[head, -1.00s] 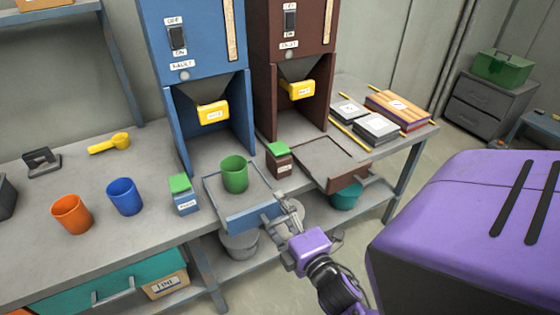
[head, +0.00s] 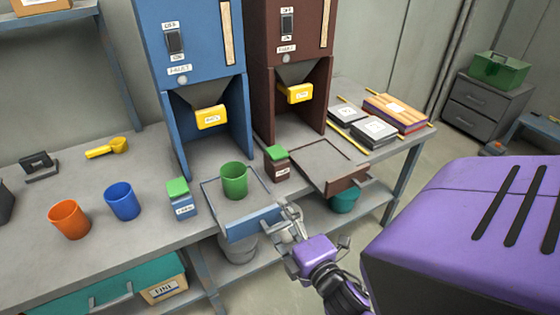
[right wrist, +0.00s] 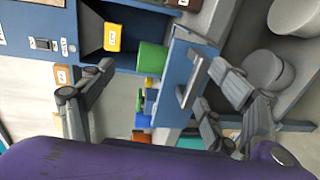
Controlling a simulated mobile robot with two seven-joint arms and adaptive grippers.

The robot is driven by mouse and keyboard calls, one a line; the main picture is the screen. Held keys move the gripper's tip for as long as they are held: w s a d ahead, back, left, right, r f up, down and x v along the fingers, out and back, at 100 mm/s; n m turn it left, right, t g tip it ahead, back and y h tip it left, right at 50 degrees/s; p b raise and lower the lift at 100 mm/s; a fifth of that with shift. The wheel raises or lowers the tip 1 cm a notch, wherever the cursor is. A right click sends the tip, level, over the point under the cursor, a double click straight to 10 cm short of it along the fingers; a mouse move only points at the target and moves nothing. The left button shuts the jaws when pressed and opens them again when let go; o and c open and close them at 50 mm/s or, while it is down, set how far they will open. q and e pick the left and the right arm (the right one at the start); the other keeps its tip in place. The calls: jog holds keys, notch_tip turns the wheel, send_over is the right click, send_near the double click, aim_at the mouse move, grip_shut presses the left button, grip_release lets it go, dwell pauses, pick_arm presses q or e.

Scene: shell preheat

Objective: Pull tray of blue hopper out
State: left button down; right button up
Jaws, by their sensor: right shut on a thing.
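The blue hopper (head: 193,62) stands at the back of the bench, with a yellow spout flap (head: 212,117). Its tray (head: 254,225) sticks out in front, past the bench edge, with a blue front panel. A green cup (head: 233,181) stands upright on the tray. The handle (right wrist: 189,82) shows on the blue panel in the right wrist view; finger contact is hard to see there. My left gripper is not in view.
A brown hopper (head: 290,60) with its own pulled-out tray (head: 345,180) stands to the right. Small boxes with green lids (head: 180,199) (head: 277,163) flank the blue tray. Orange (head: 69,220) and blue (head: 122,201) cups stand left. A grey bucket (head: 238,248) sits below.

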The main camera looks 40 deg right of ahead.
jog(key=s+r, duration=0.1)
jog(key=s+a+r, duration=0.1)
jog(key=shift+s, duration=0.3)
jog(key=c, duration=0.8)
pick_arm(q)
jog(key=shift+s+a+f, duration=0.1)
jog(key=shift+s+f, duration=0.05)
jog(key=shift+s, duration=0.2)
pick_arm(e)
jog(key=v, duration=0.2)
jog(key=f+v, duration=0.1)
jog(key=v, duration=0.1)
jog(key=shift+s, duration=0.3)
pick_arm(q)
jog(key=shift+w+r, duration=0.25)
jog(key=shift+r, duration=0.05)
